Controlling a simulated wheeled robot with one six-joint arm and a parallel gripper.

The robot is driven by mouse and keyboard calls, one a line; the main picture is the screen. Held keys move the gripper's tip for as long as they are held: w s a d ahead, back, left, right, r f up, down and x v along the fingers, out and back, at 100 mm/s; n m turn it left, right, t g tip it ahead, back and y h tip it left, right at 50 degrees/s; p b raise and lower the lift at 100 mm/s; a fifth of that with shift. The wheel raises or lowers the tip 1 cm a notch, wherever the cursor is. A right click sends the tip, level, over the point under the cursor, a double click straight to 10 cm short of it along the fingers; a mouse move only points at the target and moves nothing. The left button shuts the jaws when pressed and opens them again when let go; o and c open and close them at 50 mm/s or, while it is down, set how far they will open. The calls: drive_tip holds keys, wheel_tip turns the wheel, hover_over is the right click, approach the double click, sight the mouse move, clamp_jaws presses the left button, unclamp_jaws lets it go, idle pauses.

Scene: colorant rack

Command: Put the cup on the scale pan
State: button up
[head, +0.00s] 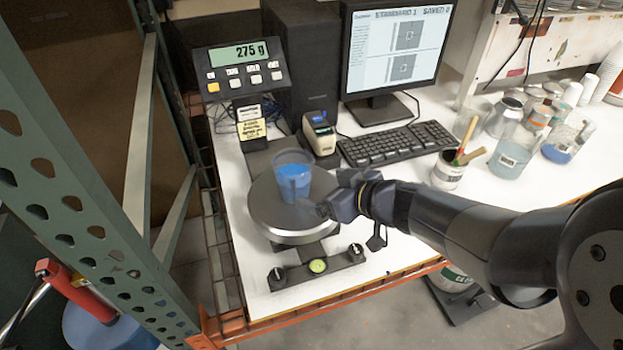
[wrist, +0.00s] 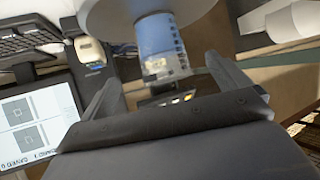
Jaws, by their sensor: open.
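The cup (head: 294,188), clear with blue contents, stands upright on the round grey scale pan (head: 270,218), and the scale display reads 275 g. In the wrist view the cup (wrist: 158,35) appears upside down, with the pan (wrist: 100,18) at the top. My gripper (head: 318,200) is open, low at the right of the cup over the pan. In the wrist view my gripper's two fingers (wrist: 162,68) are spread on either side of the cup. I cannot tell whether either finger touches it.
The scale's display (head: 240,68) stands behind the pan, with a small label printer (head: 319,135) beside it. A keyboard (head: 397,143) and monitor (head: 392,50) are behind. A can with brushes (head: 448,170) and jars (head: 515,150) stand right. A green rack post (head: 70,190) is left.

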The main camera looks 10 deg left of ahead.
drive_tip(key=shift+v, duration=1.15)
